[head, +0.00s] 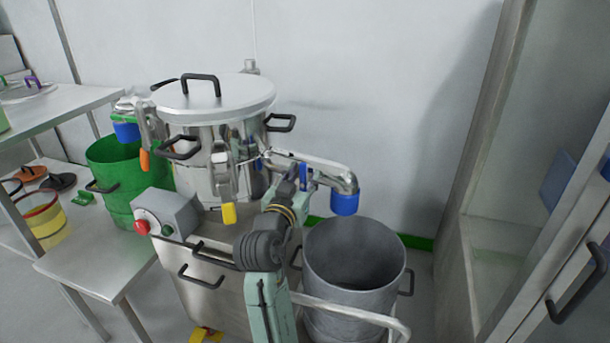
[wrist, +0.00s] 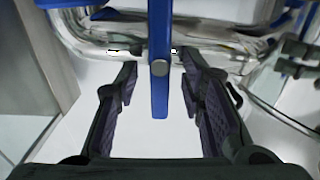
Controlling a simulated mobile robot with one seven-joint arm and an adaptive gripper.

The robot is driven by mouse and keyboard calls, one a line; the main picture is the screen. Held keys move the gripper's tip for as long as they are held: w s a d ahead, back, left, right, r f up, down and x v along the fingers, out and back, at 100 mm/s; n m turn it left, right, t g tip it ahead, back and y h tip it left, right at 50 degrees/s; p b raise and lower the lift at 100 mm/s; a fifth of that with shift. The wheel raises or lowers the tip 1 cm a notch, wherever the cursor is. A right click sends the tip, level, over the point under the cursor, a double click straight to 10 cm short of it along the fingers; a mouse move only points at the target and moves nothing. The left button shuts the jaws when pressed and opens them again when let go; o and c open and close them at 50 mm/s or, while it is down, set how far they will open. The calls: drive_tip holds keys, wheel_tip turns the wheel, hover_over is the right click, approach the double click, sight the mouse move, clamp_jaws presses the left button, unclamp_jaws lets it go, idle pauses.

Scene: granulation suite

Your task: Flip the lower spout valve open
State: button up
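The lower spout (head: 320,163) is a shiny metal pipe on the right side of the steel vessel (head: 205,180). Its blue end (head: 344,203) points down over a grey bin. The blue valve lever (head: 304,172) is on this pipe, partly hidden by my arm. In the wrist view the lever (wrist: 160,60) stands upright in the picture, with a round grey pivot on it. My gripper (wrist: 158,88) is open around the lever, one dark finger on each side with visible gaps. In the head view my gripper is by the pipe, its fingers hard to make out.
The grey bin (head: 354,270) stands below the spout, beside a bent metal rail (head: 350,312). A green bin (head: 115,190) and a second blue-ended spout (head: 126,131) are at the left. A control box (head: 165,214) with a red button is in front. A glass-fronted cabinet (head: 540,190) stands right.

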clamp_jaws()
idle(0.3)
drive_tip(key=shift+n+p, duration=0.3)
drive_tip(key=n+p, duration=0.2)
drive_tip(key=shift+a+r+n, duration=0.1)
drive_tip(key=shift+a+n, duration=0.05)
drive_tip(key=shift+n, duration=0.25)
drive_tip(key=shift+w+a+f+n+p, duration=0.1)
drive_tip(key=shift+a+f+n+p, duration=0.15)
drive_tip(key=shift+n+p, duration=1.85)
drive_tip(key=shift+w+a+f+n+p, duration=0.15)
drive_tip(key=shift+f+n+p, duration=0.15)
drive_tip(key=shift+n+p, duration=1.75)
drive_tip(key=shift+a+f+n+p, duration=0.25)
drive_tip(key=shift+n+p, duration=0.85)
drive_tip(key=shift+n, duration=1.95)
